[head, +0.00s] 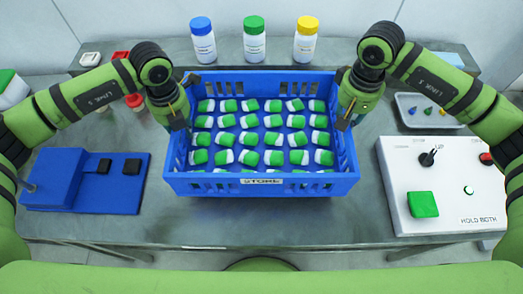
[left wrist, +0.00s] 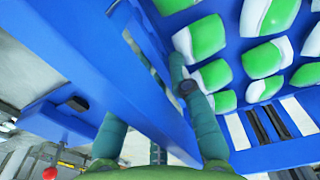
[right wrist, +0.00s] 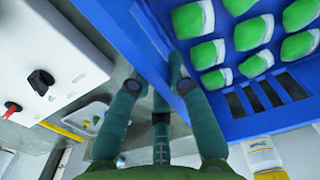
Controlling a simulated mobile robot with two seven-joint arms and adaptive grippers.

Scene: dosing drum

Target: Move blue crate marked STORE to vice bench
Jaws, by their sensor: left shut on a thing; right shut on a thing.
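The blue crate (head: 262,183) marked STORE is in the middle of the head view. It holds several rows of green-and-white packs (head: 263,139). My left gripper (head: 180,118) is shut on the crate's left wall, with its fingers either side of the wall in the left wrist view (left wrist: 150,85). My right gripper (head: 345,118) is shut on the right wall, which also shows in the right wrist view (right wrist: 165,50). The crate looks level. I cannot tell whether its base touches the table. The vice bench cannot be made out in these views.
Three bottles with blue (head: 203,40), green (head: 254,39) and yellow (head: 305,39) caps stand behind the crate. A blue device (head: 75,180) is at left. A white control box (head: 440,185) with a green button is at right. A tray (head: 425,108) lies behind it. The grey table's front strip is clear.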

